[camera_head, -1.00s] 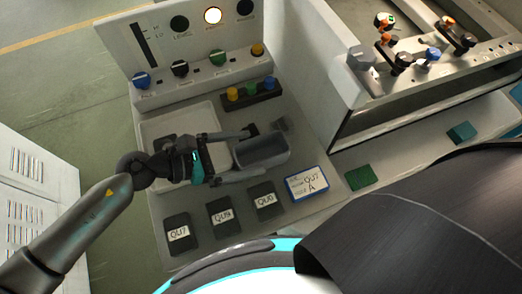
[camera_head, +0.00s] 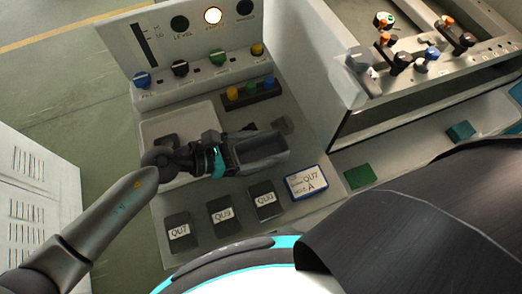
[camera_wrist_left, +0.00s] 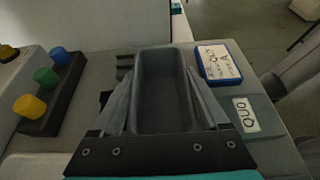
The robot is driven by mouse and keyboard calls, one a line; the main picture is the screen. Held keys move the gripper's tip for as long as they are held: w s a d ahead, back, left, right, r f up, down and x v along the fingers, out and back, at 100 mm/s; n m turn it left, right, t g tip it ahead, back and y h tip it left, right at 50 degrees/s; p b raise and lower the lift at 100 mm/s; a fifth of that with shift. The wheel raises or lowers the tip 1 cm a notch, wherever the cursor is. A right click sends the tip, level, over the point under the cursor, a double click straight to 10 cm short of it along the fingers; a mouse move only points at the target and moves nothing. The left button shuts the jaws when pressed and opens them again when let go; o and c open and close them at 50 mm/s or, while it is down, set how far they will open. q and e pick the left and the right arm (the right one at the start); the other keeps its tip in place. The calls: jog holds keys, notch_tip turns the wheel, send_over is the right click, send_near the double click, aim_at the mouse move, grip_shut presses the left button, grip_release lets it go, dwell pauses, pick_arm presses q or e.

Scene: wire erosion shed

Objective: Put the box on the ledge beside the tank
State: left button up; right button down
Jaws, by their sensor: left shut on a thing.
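The box is a small grey open-topped bin (camera_head: 264,158), over the bench beside the dark tags; it looks empty. My left gripper (camera_head: 250,153) is shut on it, one finger along each long side. In the left wrist view the box (camera_wrist_left: 163,100) lies between the two fingers, and its inside shows. I cannot tell whether it touches the bench. The tank (camera_head: 345,95) is the pale walled enclosure at the upper right. The ledge (camera_head: 402,150) is the grey strip along its near side, carrying green pads. My right gripper is not in view.
A control panel (camera_head: 200,65) with knobs stands behind. A black button block (camera_head: 252,94) sits near the box. A blue-framed card (camera_head: 306,182) and dark tags (camera_head: 222,215) lie in front.

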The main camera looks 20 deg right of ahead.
aim_at(261, 157)
pick_arm(q)
jog(key=c, duration=0.8)
notch_tip(261, 157, up, 19)
jog(key=p, duration=0.5)
jog(key=w+a+f+n+t+b, duration=0.2)
jog(key=a+b, duration=0.3)
jog(key=a, duration=0.3)
jog(key=w+a+f+n+t+y+b, duration=0.1)
jog(key=w+a+f+n+t+b, duration=0.1)
jog(key=a+b, duration=0.3)
jog(key=w+a+f+n+t+y+b, duration=0.1)
jog(key=w+a+f+n+t+b, duration=0.1)
jog(key=a, duration=1)
jog(key=shift+w+f+n+t+b, duration=0.4)
jog(key=shift+w+f+t+b, duration=0.5)
jog(key=shift+b, duration=0.55)
jog(key=shift+w, duration=0.1)
